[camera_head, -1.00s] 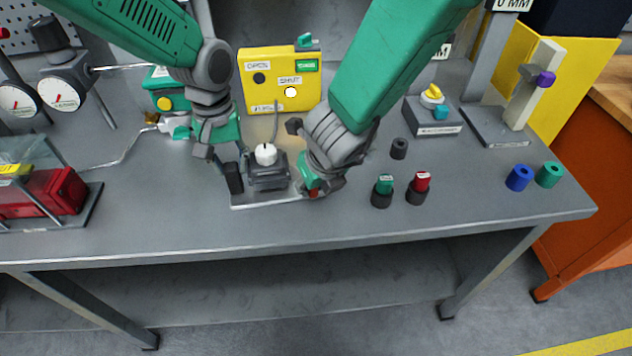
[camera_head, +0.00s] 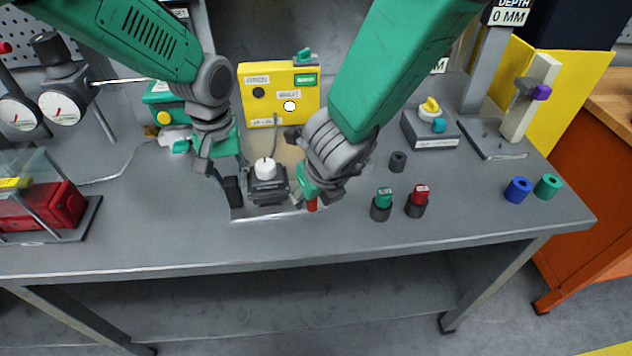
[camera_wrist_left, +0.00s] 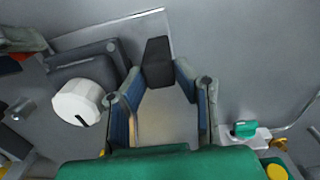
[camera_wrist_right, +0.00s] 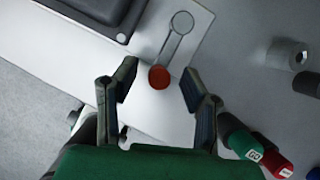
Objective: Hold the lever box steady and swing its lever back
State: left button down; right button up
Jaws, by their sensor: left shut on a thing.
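The lever box (camera_head: 268,188) is a dark box with a white knob (camera_head: 265,168) on top, on a pale base plate (camera_head: 262,214). My left gripper (camera_head: 226,176) is shut on a dark upright block (camera_head: 232,191) at the plate's left side, also seen in the left wrist view (camera_wrist_left: 157,62). In the right wrist view, a grey lever arm (camera_wrist_right: 174,45) runs beside the box to a red knob (camera_wrist_right: 159,77). The red tip also shows in the head view (camera_head: 312,205). My right gripper (camera_wrist_right: 157,83) is open, with one finger on each side of the red knob; contact cannot be told.
A yellow panel (camera_head: 258,108) stands behind the box. Green-topped (camera_head: 382,203) and red-topped (camera_head: 417,200) pegs and a dark cylinder (camera_head: 397,161) stand to the right. A red item in a clear case (camera_head: 62,207) is at left. The bench front is clear.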

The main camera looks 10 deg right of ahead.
pick_arm(q)
jog(key=shift+s+f, duration=0.1)
jog(key=shift+f, duration=0.05)
pick_arm(e)
jog(key=v, duration=1)
jog(key=shift+r, duration=0.35)
jog(key=shift+s, duration=0.1)
pick_arm(q)
jog(key=c, duration=1.3)
grip_release()
jog(key=shift+o, duration=0.6)
jog(key=shift+a, duration=0.1)
